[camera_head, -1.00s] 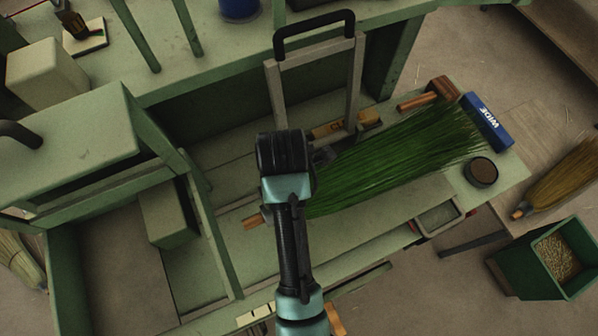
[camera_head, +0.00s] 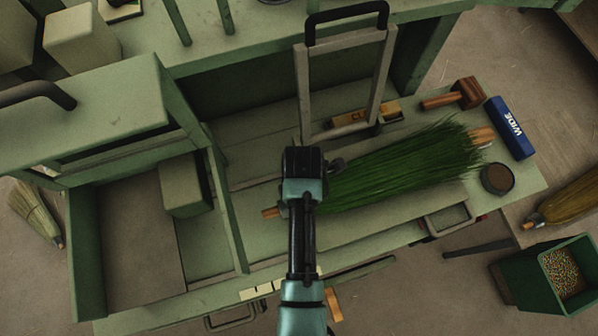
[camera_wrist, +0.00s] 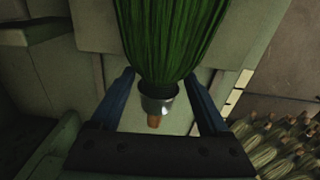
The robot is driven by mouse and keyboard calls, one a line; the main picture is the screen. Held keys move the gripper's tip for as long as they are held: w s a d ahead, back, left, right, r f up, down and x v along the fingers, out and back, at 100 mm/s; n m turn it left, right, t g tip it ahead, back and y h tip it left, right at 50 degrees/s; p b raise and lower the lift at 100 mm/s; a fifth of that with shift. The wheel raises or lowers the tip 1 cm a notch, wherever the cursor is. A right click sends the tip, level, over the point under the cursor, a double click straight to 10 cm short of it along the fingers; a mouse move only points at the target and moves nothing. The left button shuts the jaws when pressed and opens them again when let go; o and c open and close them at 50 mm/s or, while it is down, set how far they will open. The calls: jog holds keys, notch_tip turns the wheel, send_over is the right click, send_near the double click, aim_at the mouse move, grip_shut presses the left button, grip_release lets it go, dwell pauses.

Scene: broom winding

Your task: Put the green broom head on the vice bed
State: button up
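The green broom head (camera_head: 405,165) lies on its side on the green bed (camera_head: 375,208), below the grey frame with a black handle. I take this green surface to be the vice bed. Its bristles point right and its orange wooden end (camera_head: 270,212) points left. My gripper (camera_wrist: 162,85) is around the broom's neck in the wrist view. Its two fingers are open, one on each side of the metal collar (camera_wrist: 158,105), with visible gaps. In the head view my wrist hides the collar, and contact with the bed is hard to judge.
The grey frame (camera_head: 301,92) stands just behind the broom. A wooden mallet (camera_head: 466,93), a blue box (camera_head: 510,128) and a round dark tin (camera_head: 497,178) sit around the bristle tips. A green bin (camera_head: 548,275) stands at the lower right.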

jog(key=shift+o, duration=0.6)
notch_tip(320, 180, up, 12)
jog(key=shift+d, duration=0.15)
dwell(0.6)
